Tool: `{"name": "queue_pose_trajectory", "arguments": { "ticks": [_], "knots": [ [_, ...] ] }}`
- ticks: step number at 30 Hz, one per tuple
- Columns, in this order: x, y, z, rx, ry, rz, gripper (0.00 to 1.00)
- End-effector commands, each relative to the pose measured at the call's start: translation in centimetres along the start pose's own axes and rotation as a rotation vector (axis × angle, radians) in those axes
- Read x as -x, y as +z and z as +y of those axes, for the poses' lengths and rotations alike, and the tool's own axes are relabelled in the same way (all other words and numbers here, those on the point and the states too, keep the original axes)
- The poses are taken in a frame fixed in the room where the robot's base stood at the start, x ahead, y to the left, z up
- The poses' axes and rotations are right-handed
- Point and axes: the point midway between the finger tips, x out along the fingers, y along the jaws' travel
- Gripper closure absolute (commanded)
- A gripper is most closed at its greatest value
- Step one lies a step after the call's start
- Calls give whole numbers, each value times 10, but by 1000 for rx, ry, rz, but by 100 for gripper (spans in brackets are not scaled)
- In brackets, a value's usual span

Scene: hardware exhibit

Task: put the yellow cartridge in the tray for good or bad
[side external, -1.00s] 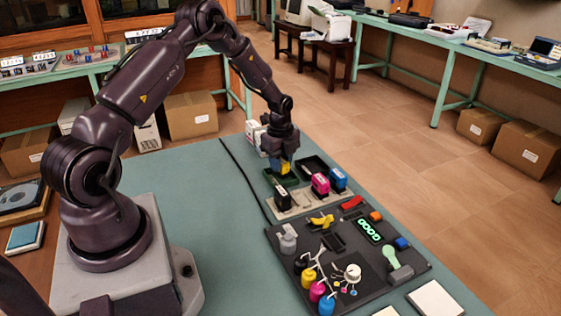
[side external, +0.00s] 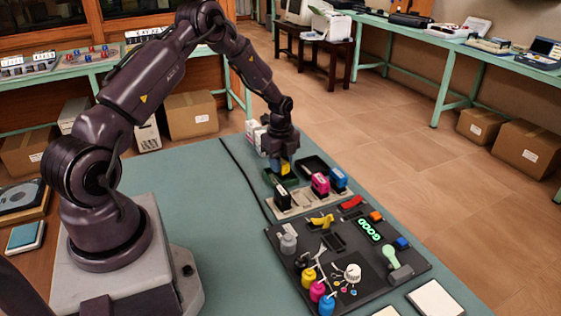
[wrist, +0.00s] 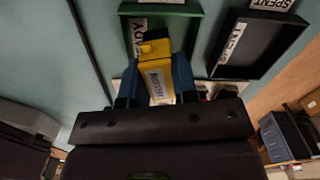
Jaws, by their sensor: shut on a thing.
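The yellow cartridge (wrist: 156,72) is between the blue fingers of my gripper (wrist: 156,84), which is shut on it. In the side view, the cartridge (side external: 284,169) shows under my gripper (side external: 281,163), at the green tray (side external: 292,181). The green tray (wrist: 187,10) carries a label that seems to read READY. The cartridge overlaps its near part in the wrist view; I cannot tell whether it touches the floor. A black tray (wrist: 262,12) marked SPENT lies to the right, also in the side view (side external: 313,161).
A pale holder (side external: 300,203) with black, magenta and blue cartridges stands just in front of the trays. A dark panel (side external: 340,240) with bottles, a knob and a lit display lies nearer. White boxes (side external: 254,133) stand behind my gripper. Bare bench lies to the left.

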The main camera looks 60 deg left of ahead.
Motion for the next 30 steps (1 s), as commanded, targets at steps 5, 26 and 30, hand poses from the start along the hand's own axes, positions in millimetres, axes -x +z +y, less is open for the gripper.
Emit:
{"name": "queue_pose_trajectory", "arguments": {
  "ticks": [5, 26, 30],
  "knots": [
    [-2, 0, 0, 0, 0, 0, 90],
    [-11, 0, 0, 0, 0, 0, 90],
    [-11, 0, 0, 0, 0, -1, 68]
  ]
}}
